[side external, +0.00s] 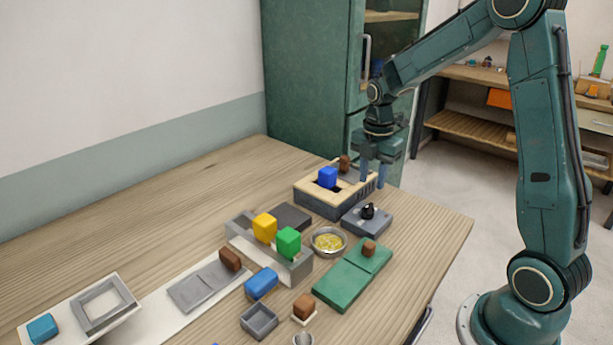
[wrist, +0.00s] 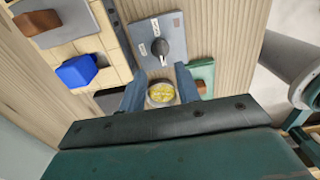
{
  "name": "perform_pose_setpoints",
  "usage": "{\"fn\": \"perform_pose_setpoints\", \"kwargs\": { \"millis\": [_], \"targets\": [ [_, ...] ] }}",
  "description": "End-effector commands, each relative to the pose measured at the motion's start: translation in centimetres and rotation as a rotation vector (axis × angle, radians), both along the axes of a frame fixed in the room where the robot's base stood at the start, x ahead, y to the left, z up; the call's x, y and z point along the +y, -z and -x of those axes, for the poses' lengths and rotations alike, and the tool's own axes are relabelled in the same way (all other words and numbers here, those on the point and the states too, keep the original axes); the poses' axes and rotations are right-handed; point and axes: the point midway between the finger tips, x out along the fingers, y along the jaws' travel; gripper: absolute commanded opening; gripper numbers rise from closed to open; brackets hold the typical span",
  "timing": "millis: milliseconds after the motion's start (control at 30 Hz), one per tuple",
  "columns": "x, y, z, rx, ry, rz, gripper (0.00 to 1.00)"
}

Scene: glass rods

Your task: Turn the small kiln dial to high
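The small kiln dial (side external: 368,210) is a black knob on a grey control box (side external: 380,223) near the table's right edge. In the wrist view the dial (wrist: 160,47) sits mid-plate, with small pale marks around it on the grey plate (wrist: 143,33). Which mark it points to is too small to tell. The kiln (side external: 320,204) is a cream-topped grey box beside it, with a blue block (side external: 327,177) in its top opening. My gripper (side external: 374,182) is open and empty, above and behind the dial in the side view, its fingers apart and not touching it.
A metal bowl of yellow bits (side external: 328,241) stands close to the control box. A green board (side external: 345,283) with a brown-knobbed piece lies in front. A grey rack (side external: 290,268) holds yellow and green blocks. Bare table lies at the back left and along the right edge.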

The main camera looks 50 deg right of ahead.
Motion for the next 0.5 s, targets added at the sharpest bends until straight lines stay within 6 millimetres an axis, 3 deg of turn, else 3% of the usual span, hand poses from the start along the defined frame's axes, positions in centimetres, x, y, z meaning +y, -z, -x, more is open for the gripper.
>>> {"fn": "perform_pose_setpoints", "kwargs": {
  "millis": [200, 500],
  "targets": [
    [0.0, 3.5, 0.1, 0.004, 0.0, -0.002, 0.33],
    [0.0, 6.6, 0.1, 0.002, 0.0, -0.001, 0.33]
  ]
}}
